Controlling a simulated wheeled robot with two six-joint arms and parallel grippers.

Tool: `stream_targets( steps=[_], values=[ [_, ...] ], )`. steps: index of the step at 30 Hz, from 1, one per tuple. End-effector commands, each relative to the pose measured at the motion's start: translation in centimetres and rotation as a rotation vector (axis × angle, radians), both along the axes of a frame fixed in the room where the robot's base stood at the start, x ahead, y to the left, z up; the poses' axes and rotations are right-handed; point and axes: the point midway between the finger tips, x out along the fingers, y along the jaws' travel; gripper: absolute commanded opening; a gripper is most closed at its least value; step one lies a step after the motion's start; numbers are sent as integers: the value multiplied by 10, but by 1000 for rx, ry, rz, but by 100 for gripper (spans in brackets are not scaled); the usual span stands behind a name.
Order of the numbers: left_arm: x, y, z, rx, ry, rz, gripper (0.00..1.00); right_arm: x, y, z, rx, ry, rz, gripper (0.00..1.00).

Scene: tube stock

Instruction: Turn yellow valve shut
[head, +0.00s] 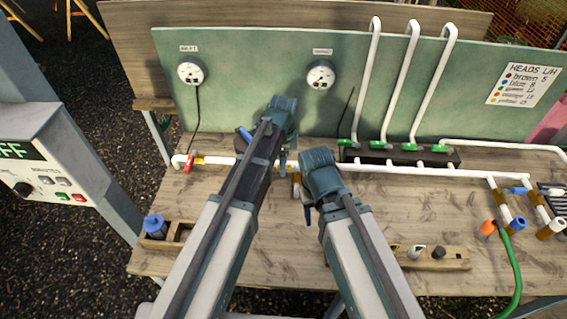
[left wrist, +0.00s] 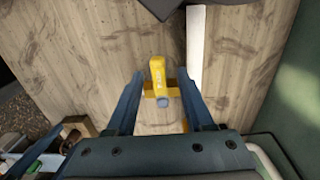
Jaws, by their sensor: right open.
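The yellow valve (left wrist: 158,72) shows in the left wrist view, its lever pointing up the picture from a yellow body across it. My left gripper (left wrist: 160,80) is open, one finger on each side of the lever, with visible gaps. I cannot tell how far above the lever the fingertips are. In the head view my left gripper (head: 266,150) points down over the pipe line, and my arm hides the valve there. My right gripper (head: 309,208) is open and empty over the table, right of my left arm.
A white pipe (head: 390,169) runs along the table (head: 385,205). A red valve (head: 190,163) is at its left and several green valves (head: 409,147) at the back right. A wooden rack (head: 440,258) lies at the front right. A green panel (head: 260,75) stands behind.

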Motion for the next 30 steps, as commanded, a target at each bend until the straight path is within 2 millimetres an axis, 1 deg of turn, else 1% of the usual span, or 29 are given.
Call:
stream_targets(
  steps=[8,14,20,30],
  values=[
    [0,0,2,0,0,1,52,0,0,2,0,0,0,52],
    [0,0,15,0,1,1,52,0,0,15,0,0,0,52],
    [0,0,40,0,0,1,52,0,0,41,0,0,1,52],
    [0,0,92,0,0,0,52,0,0,92,1,0,-4,52]
  ],
)
